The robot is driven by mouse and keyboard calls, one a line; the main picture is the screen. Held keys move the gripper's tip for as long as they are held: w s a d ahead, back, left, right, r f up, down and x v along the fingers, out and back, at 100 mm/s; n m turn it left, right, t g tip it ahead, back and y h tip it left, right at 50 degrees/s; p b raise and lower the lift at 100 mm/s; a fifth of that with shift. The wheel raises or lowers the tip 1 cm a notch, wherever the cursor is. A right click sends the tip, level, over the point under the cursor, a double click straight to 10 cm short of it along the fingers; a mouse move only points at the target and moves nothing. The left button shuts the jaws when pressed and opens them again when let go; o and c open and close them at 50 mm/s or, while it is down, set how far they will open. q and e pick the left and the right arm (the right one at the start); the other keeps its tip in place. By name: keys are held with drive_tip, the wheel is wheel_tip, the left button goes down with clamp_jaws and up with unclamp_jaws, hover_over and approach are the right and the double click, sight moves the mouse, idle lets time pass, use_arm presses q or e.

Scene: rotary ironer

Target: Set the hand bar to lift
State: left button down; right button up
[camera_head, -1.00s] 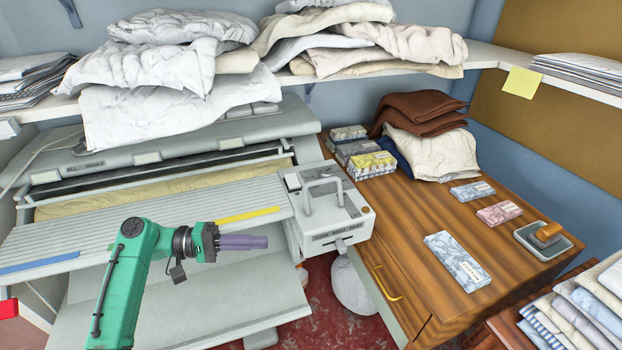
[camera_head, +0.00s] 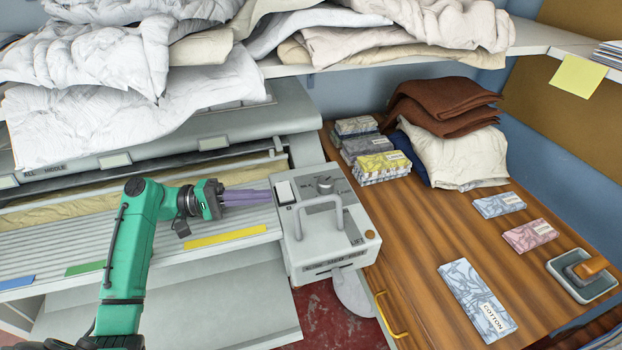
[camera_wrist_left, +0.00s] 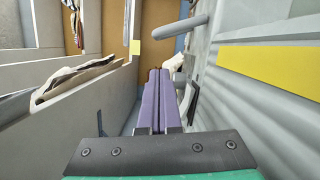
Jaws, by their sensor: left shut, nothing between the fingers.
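The hand bar (camera_head: 305,210) is a grey U-shaped handle on the pale control box (camera_head: 325,255) at the right end of the ironer. A "LIFT" label (camera_head: 357,241) is on the box top, to the right of the bar. My left gripper (camera_head: 268,197) has purple fingers, shut and empty, pointing right at the box's left edge. It is just left of the bar and apart from it. In the left wrist view the shut fingers (camera_wrist_left: 160,95) point ahead, and a grey rod (camera_wrist_left: 183,29) juts in above them; I cannot tell whether it is the bar.
The ribbed feed board (camera_head: 150,240) with a yellow strip (camera_head: 225,237) lies below the gripper. White bedding (camera_head: 90,70) overhangs from the shelf above. The wooden table (camera_head: 400,225) on the right holds patterned packs and folded cloth.

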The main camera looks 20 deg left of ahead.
use_arm(q)
drive_tip(key=shift+s+r, duration=0.3)
drive_tip(key=shift+s, duration=0.35)
drive_tip(key=shift+d, duration=0.2)
drive_tip(key=p+x, duration=0.3)
drive_tip(key=x, duration=0.6)
drive_tip(key=shift+w+a, duration=0.1)
drive_tip(key=shift+w, duration=0.05)
drive_tip(key=shift+w+d+f, duration=0.1)
drive_tip(key=shift+w+d, duration=0.1)
drive_tip(key=shift+d, duration=0.2)
use_arm(e)
drive_tip(key=r, duration=0.1)
drive_tip(key=s+r, duration=0.1)
drive_tip(key=r, duration=0.1)
drive_tip(key=shift+d+r, duration=0.1)
drive_tip(key=shift+r, duration=0.05)
